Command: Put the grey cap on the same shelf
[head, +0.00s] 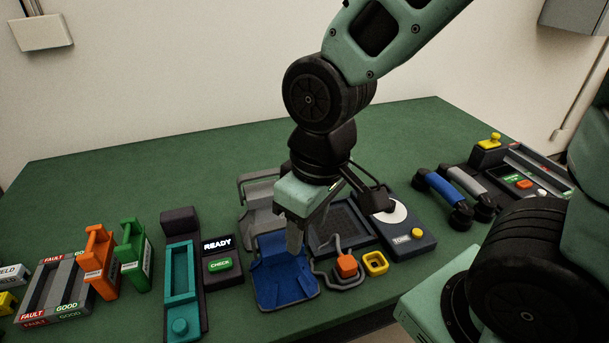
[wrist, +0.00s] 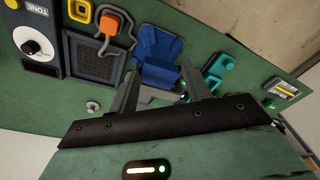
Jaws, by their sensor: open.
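My gripper (head: 305,232) is open and empty, pointing down over the blue tray-like rest (head: 284,270) and the grey rest (head: 258,196) behind it. In the wrist view my open fingers (wrist: 160,78) frame the grey rest, with the blue one (wrist: 160,52) just past the tips. A small round grey piece (wrist: 93,107), possibly the grey cap, lies on the green table beside the dark grille panel (wrist: 95,55). My arm hides that spot in the head view. I cannot tell which surface is the shelf.
A tone box (head: 405,228) with a white dial, an orange plug (head: 346,265) on a grey cord and a yellow ring (head: 375,262) stand right of the blue rest. Blue (head: 440,188) and grey handles lie right. The back table is clear.

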